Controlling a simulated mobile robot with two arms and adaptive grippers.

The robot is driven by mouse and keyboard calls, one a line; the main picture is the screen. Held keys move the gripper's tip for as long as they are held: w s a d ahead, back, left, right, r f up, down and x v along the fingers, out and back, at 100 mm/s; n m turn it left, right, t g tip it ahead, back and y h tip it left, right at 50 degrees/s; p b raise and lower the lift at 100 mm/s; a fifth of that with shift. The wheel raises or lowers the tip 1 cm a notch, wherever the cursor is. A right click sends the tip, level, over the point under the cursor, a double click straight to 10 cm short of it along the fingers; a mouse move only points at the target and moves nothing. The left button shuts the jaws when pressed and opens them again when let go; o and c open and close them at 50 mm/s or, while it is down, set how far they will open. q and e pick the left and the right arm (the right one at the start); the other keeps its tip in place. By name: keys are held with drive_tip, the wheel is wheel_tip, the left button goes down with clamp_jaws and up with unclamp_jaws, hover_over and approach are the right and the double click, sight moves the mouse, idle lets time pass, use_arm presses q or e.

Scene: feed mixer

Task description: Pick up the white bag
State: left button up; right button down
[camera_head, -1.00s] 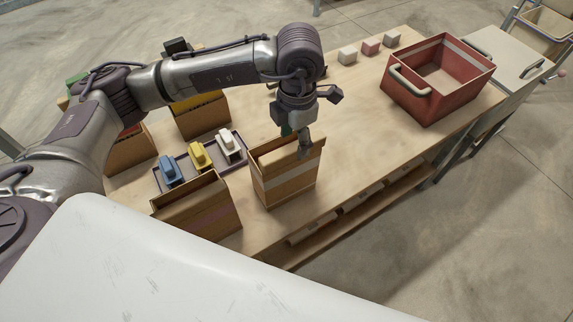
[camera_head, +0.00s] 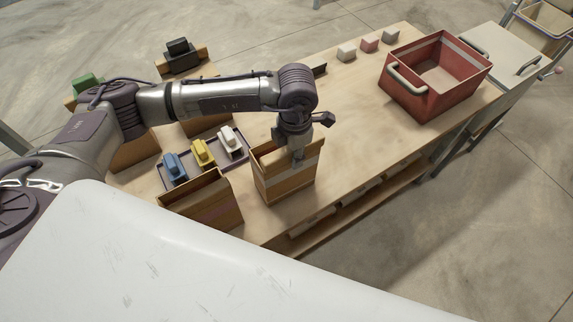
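No all-white bag shows. An upright brown bag with a whitish band (camera_head: 287,187) stands open-topped on the wooden table. My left gripper (camera_head: 297,153) points down at the bag's top rim, with one grey finger showing against the band. The other finger is hidden, so I cannot tell whether the gripper is closed on the rim. My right gripper is not in view.
Another brown bag (camera_head: 208,205) stands close at left. Behind it, a tray (camera_head: 163,176) holds blue, yellow and white scoop-like objects. A red crate (camera_head: 433,100) and small blocks (camera_head: 369,44) are farther right. Table between is clear.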

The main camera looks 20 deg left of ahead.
use_arm(q)
clamp_jaws()
drive_tip(key=shift+w+r+b, duration=0.1)
drive_tip(key=shift+r+b, duration=0.25)
drive_tip(key=shift+r, duration=0.1)
drive_tip(key=r+b, duration=0.1)
drive_tip(key=d+r+b, duration=0.1)
drive_tip(key=r, duration=0.1)
drive_tip(key=shift+s+d+r, duration=0.1)
drive_tip(key=shift+s+r, duration=0.1)
drive_tip(key=s+d+r+b, duration=0.2)
drive_tip(key=d+r+b, duration=0.2)
drive_tip(key=d, duration=0.6)
wheel_tip(320, 180, up, 3)
drive_tip(key=shift+s+f, duration=0.1)
drive_tip(key=shift+s, duration=0.25)
